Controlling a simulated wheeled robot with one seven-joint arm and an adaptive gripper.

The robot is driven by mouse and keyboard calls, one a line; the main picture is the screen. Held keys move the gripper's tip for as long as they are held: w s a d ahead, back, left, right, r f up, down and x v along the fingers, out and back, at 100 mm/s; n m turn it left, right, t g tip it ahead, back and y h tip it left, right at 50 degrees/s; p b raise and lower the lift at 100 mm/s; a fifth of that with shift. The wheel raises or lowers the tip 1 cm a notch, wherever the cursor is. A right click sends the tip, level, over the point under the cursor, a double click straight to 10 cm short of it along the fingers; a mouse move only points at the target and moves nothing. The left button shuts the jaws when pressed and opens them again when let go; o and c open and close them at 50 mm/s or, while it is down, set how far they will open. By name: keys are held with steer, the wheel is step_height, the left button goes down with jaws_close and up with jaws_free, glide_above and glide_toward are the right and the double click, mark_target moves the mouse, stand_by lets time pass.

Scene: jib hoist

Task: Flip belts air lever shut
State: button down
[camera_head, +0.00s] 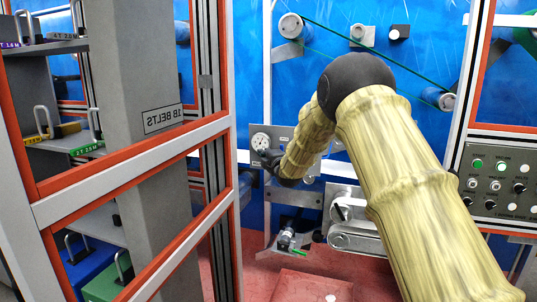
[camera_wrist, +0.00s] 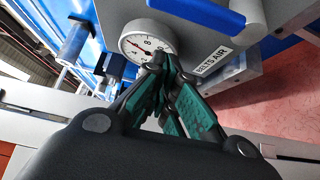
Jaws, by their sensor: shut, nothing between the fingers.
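The blue belts air lever (camera_wrist: 197,12) shows at the top of the wrist view, its handle running across the picture above the label. A "BELTS AIR" label (camera_wrist: 213,61) is on the grey plate, and a round white gauge (camera_wrist: 147,41) sits to its left. My gripper (camera_wrist: 166,62) is shut and empty. Its tips are in front of the gauge's lower right edge, below the lever and apart from it in the picture; whether they touch the plate I cannot tell. In the head view my gripper (camera_head: 268,160) is just below the gauge (camera_head: 261,142). I cannot make out the lever there.
A red-and-white framed cage (camera_head: 130,176) with shelves of padlock-like items stands at the left. A button panel (camera_head: 499,186) is at the right. A metal arm-like fixture (camera_head: 355,236) sits below my arm. Red floor (camera_wrist: 285,100) shows right of the plate.

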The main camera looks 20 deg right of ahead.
steer(key=shift+s+d+p, duration=0.3)
steer(key=shift+d+p, duration=0.25)
steer(key=shift+d, duration=0.25)
steer(key=shift+s+d+p, duration=0.3)
steer(key=shift+d+p, duration=0.25)
steer(key=shift+d, duration=0.25)
steer(key=shift+f+b, duration=0.1)
steer(key=shift+b, duration=0.5)
